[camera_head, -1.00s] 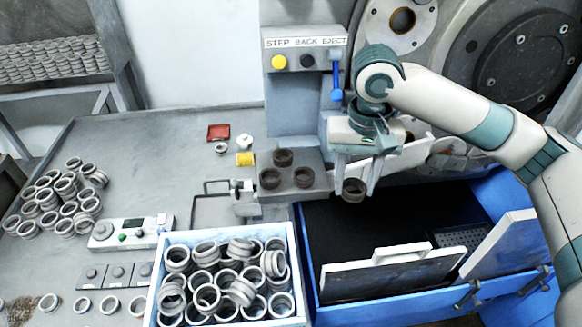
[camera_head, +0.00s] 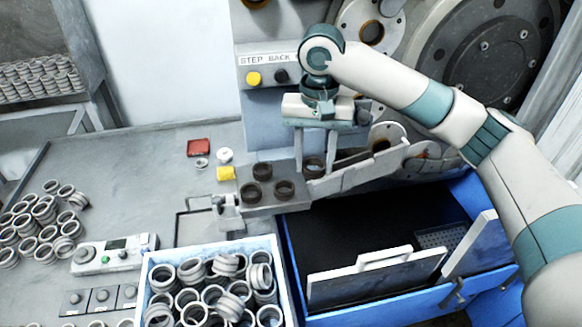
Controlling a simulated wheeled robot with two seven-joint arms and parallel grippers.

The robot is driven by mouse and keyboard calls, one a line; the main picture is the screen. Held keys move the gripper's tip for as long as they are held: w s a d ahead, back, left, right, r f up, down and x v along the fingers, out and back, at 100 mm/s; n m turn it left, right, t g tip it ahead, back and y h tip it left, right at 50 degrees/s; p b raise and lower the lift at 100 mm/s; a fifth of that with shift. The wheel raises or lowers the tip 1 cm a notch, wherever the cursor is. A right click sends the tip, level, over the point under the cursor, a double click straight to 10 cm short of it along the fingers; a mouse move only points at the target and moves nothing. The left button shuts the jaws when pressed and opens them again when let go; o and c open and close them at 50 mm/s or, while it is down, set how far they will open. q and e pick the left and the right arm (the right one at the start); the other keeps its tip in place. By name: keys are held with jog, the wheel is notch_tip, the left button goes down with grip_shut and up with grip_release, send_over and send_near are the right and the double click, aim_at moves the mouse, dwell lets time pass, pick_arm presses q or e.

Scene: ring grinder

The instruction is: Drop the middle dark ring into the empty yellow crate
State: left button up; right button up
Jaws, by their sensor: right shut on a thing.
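My right gripper (camera_head: 315,172) comes down from above with its fingers on either side of a dark ring (camera_head: 314,167). It is shut on this ring, just right of the grey block. Three other dark rings sit on the block (camera_head: 262,206): one at the back (camera_head: 262,171), one at front left (camera_head: 250,193) and one at front right (camera_head: 284,190). I cannot tell which ring is the middle one. No empty yellow crate shows in this view. My left gripper is not in view.
A blue crate (camera_head: 286,270) full of light rings stands in front. A dark blue-sided tray (camera_head: 345,232) lies at right, with upright white panels. A red dish (camera_head: 199,147) and a small yellow piece (camera_head: 226,174) lie left of the block. The machine rises behind.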

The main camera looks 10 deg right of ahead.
jog(key=p, duration=0.2)
send_over(294, 179)
jog(key=s, duration=0.1)
notch_tip(294, 179, down, 4)
jog(key=shift+d+f, duration=0.1)
jog(key=shift+d, duration=0.05)
jog(key=shift+w+f, duration=0.35)
jog(key=shift+w, duration=0.1)
notch_tip(294, 179, down, 3)
jog(key=shift+f+p, duration=0.15)
jog(key=shift+p, duration=1.05)
jog(key=shift+f, duration=0.35)
jog(key=o, duration=1.1)
jog(key=shift+f, duration=0.1)
jog(key=shift+o, duration=0.2)
